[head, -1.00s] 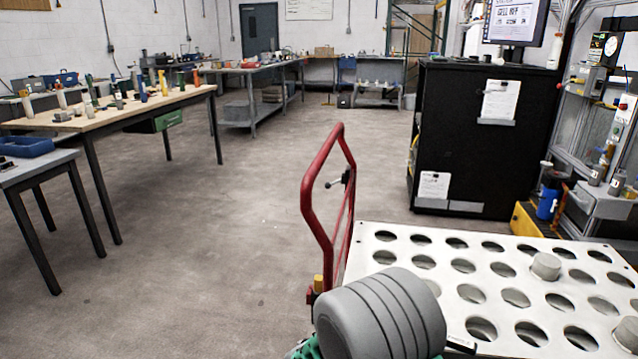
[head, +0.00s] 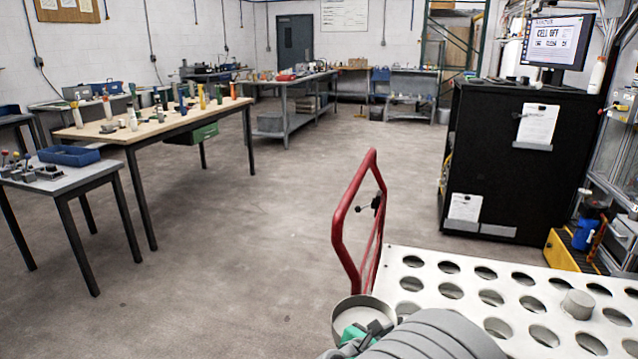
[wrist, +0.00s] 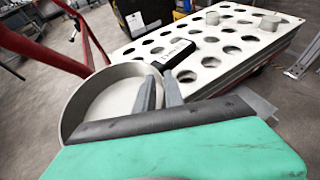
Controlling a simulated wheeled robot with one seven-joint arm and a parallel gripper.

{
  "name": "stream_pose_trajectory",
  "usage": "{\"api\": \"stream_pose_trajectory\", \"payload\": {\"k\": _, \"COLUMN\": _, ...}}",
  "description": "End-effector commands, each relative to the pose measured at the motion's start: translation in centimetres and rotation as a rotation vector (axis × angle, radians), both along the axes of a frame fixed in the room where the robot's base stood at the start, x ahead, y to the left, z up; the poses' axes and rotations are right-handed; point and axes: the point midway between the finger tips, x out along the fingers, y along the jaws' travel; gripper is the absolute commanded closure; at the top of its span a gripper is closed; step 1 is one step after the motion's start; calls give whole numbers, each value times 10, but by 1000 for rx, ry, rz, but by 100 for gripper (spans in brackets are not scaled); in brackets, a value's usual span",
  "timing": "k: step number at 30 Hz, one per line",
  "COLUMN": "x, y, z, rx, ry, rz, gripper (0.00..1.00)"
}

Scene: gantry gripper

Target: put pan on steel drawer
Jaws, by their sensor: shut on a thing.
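The pan (wrist: 112,95) is a round, shallow, light grey dish with a raised rim. In the wrist view it lies just beyond and left of my gripper (wrist: 160,92), whose grey fingers are shut on its rim. In the head view the pan (head: 358,316) shows at the bottom, beside the green part of my gripper (head: 372,332); my arm hides part of it. A black handle-like piece with a white label (wrist: 173,54) shows by the fingertips. I cannot make out a steel drawer for certain in either view.
A cart with a white perforated top (head: 440,262) and red handle (head: 356,225) is close on the right, with grey cylinders on it. A black cabinet (head: 500,150) stands behind it. Worktables (head: 150,122) stand at the left. The floor (head: 250,240) between is clear.

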Motion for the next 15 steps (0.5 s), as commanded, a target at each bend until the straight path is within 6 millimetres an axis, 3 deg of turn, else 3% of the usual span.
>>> {"api": "stream_pose_trajectory", "payload": {"k": 1, "x": 1, "y": -2, "z": 33, "rx": 2, "ry": -3, "rz": 26, "gripper": 100}}
{"api": "stream_pose_trajectory", "payload": {"k": 9, "x": 9, "y": -3, "z": 152, "rx": 4, "ry": -9, "rz": 240, "gripper": 100}}
{"api": "stream_pose_trajectory", "payload": {"k": 15, "x": 8, "y": 2, "z": 220, "rx": 0, "ry": -7, "rz": 376, "gripper": 100}}
